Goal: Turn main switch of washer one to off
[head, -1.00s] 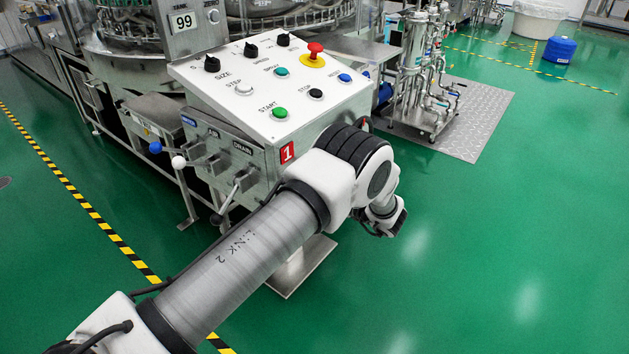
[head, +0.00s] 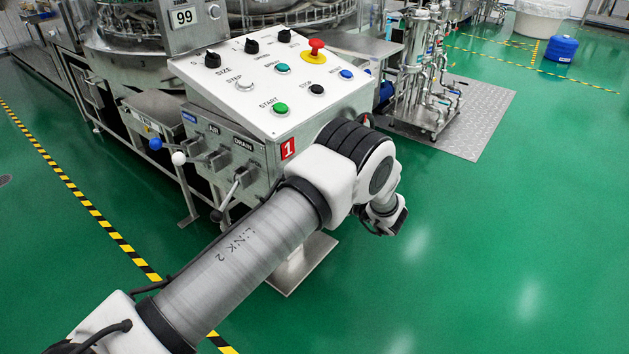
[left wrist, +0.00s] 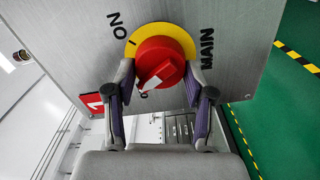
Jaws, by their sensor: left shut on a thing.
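The main switch (left wrist: 158,62) is a red rotary knob on a yellow disc, in the left wrist view. "ON" is printed at its upper left and "MAIN" at its right. A white mark on the red handle points to the lower left, towards a small label partly hidden by the knob and finger. My left gripper (left wrist: 158,88) is shut on the red knob, one finger on each side. In the head view that gripper and the switch are hidden behind the console and my arm. My right gripper is in neither view.
The sloped console (head: 240,100) with buttons, black knobs and a red stop button (head: 316,47) stands beside my arm. Valve levers with blue and white balls (head: 178,158) stick out at its front left. Steel piping (head: 425,70) stands behind.

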